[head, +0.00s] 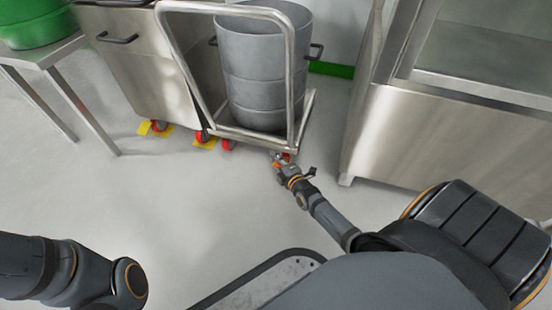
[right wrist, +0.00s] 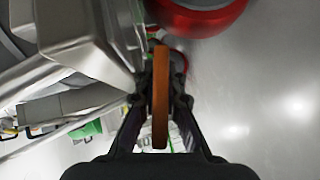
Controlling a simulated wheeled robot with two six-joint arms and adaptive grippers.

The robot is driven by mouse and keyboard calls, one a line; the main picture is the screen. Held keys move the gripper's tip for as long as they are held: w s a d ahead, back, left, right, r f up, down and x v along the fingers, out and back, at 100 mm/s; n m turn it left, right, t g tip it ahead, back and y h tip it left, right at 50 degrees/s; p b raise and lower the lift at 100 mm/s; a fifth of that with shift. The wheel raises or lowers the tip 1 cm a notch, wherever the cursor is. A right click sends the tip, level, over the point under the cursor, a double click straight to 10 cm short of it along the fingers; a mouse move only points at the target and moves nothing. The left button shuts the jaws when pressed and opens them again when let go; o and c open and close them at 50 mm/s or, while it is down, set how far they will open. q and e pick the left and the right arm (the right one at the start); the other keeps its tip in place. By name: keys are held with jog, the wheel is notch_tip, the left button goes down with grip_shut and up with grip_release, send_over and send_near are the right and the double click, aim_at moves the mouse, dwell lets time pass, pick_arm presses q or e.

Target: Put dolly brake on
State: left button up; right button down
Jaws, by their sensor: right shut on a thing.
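The dolly (head: 164,48) is a steel frame with a tall tubular handle and red-wheeled casters. It stands in the upper middle of the head view. My right gripper (head: 279,158) reaches low to its front right corner. In the right wrist view, the fingers are shut on an orange-brown brake lever (right wrist: 161,95), held upright between them. A red caster wheel (right wrist: 198,14) is just beyond it. The caster is mostly hidden by the gripper in the head view. My left forearm shows at lower left, but its gripper is out of view.
A grey drum (head: 262,75) stands on the dolly. A steel cabinet (head: 140,65) on red casters with yellow parts is to the left. A large steel unit (head: 440,140) stands close on the right. A table with a green tub (head: 30,25) is at far left. The floor in front is clear.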

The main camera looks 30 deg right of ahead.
jog(key=shift+f+n+t, duration=0.25)
jog(key=shift+n+t, duration=0.35)
jog(key=shift+f+n+t+b, duration=0.1)
jog(key=shift+n+t+b, duration=0.3)
jog(key=shift+n+t, duration=0.1)
jog(key=shift+f+n+t+h+b, duration=0.2)
jog(key=shift+n+t+h+b, duration=0.1)
jog(key=shift+n+t+b, duration=0.9)
jog(key=shift+n+b, duration=0.1)
jog(key=shift+b, duration=0.1)
jog(key=shift+r, duration=0.1)
jog(key=c, duration=1.7)
grip_release()
